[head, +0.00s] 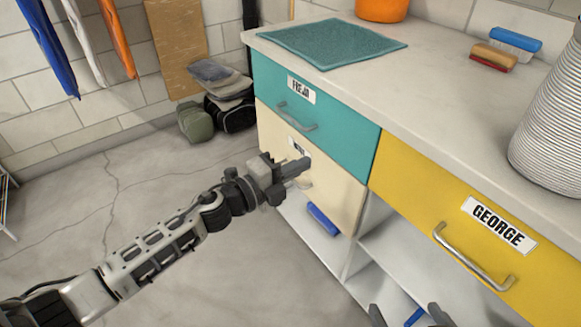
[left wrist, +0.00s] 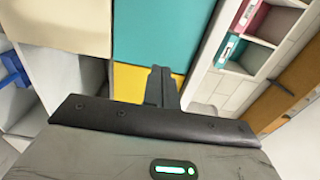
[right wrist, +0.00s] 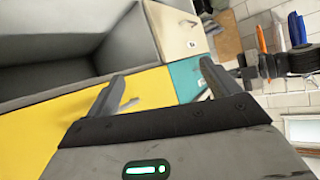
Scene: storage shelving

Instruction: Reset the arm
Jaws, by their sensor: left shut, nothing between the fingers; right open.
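My left arm reaches in from the left in the head view. Its gripper (head: 297,169) is in front of the cream drawer (head: 337,194), partly hiding its label and handle area; I cannot tell whether it touches. In the left wrist view the left fingers (left wrist: 161,86) are together with nothing between them. My right gripper (head: 406,314) shows only as two fingertips at the bottom edge of the head view, spread apart. In the right wrist view its fingers (right wrist: 160,86) are wide apart and empty, with the yellow drawer (right wrist: 150,88) and its handle beyond.
The teal drawer (head: 318,110) is above the cream one; all drawers look closed. Open shelves below hold a blue object (head: 322,220). The worktop (head: 420,80) carries a teal mat (head: 333,42), brushes (head: 495,57) and a ribbed white pot (head: 552,130).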

